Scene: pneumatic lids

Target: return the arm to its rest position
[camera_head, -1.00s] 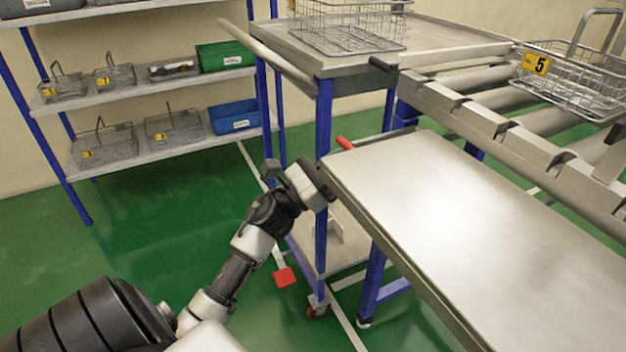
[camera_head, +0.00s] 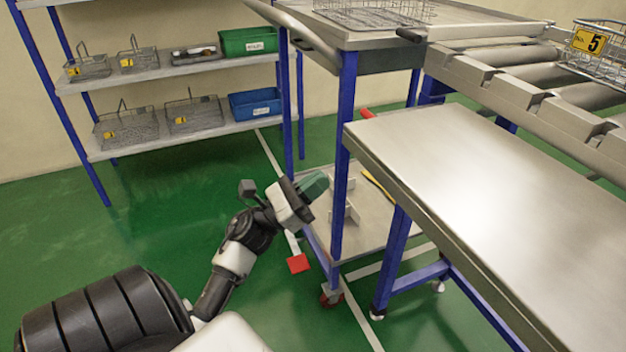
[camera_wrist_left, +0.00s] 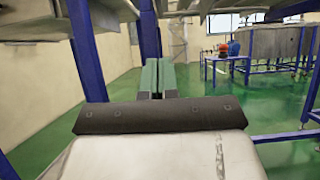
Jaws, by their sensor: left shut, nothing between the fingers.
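My left arm comes in from the lower left of the head view. Its gripper (camera_head: 313,185) is beside the cart's blue leg, above the cart's lower shelf. In the left wrist view the two green fingers of my left gripper (camera_wrist_left: 158,77) lie side by side, shut with nothing between them. My right gripper shows in neither view.
A cart (camera_head: 350,35) with blue legs carries a wire basket on top. A steel table (camera_head: 470,170) stands at the right, below a roller conveyor holding a basket numbered 5 (camera_head: 605,55). A rack (camera_head: 150,140) with baskets and bins is at the back left. Green floor is clear at left.

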